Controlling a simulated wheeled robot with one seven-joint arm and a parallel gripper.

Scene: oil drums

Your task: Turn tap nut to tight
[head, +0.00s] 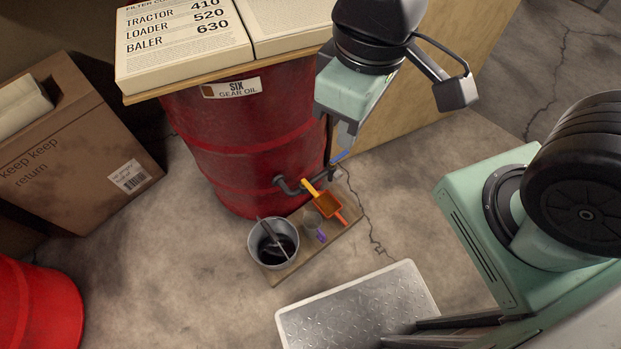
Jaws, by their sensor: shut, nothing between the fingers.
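The red drum (245,135), labelled "SIX GEAR OIL", stands upright at the centre. Low on its right side is a dark grey tap (287,186) with pipe parts. A blue piece (342,156) and a yellow piece (311,188) show at the tap. I cannot make out which part is the nut. My gripper (345,140) points down from above, shut and empty, just above the blue piece. I cannot tell whether it touches it. My gripper partly covers the drum's right edge.
A bucket (253,246) with dark liquid and a stick, an orange scoop (328,205) and a small purple item (321,236) are on a board (283,271). A cardboard box (75,150), another red drum (40,310) and a metal step (360,305) stand around.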

